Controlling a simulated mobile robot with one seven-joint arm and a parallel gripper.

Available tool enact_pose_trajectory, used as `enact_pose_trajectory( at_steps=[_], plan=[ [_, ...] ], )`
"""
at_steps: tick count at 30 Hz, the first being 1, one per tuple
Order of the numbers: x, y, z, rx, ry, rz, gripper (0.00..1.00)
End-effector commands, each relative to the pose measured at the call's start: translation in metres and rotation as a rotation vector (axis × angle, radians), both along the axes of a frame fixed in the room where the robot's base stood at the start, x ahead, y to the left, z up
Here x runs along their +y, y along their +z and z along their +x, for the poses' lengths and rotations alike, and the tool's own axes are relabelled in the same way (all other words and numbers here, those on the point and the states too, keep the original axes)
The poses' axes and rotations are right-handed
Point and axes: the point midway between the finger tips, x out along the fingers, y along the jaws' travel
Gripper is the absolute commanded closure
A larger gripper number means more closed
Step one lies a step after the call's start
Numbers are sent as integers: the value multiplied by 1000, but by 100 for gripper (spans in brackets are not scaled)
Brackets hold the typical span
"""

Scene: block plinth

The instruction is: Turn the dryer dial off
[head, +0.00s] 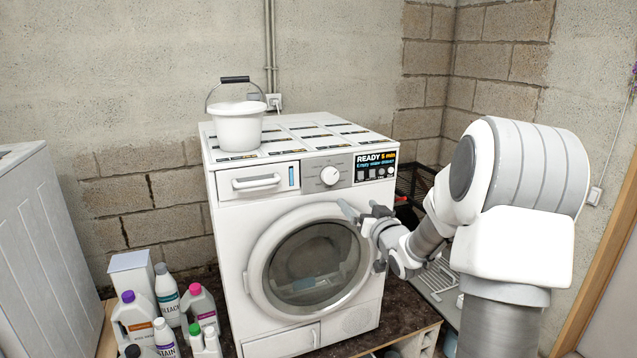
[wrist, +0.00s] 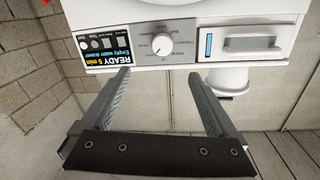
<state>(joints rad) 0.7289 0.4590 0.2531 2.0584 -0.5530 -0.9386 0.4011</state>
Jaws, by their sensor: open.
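The dryer dial (head: 330,175) is a round white knob on the grey control panel at the top of the white dryer (head: 225,190). In the wrist view the dial (wrist: 162,44) shows large, with a small mark toward its lower left; the panel appears upside down there. My gripper (head: 363,236) is in front of the dryer's right side, below and right of the dial. In the wrist view my gripper (wrist: 160,76) is open and empty, its two fingers apart with the dial beyond the gap. Neither finger appears to touch the dial.
A lit display (head: 375,165) reading READY 5 min is right of the dial. The drawer handle (head: 256,182) is to its left. A white bucket (head: 238,130) stands on top of the dryer. Several bottles (head: 166,295) stand at lower left. The round door (head: 310,265) is below.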

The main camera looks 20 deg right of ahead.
Motion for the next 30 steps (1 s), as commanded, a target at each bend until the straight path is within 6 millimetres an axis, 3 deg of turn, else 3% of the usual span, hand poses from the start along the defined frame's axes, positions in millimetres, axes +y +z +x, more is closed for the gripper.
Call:
enact_pose_trajectory(
  at_steps=[8, 30],
  plan=[
    [2, 2, 24, -22, 15, 14, 6],
    [-4, 3, 148, -21, 12, 12, 6]
  ],
)
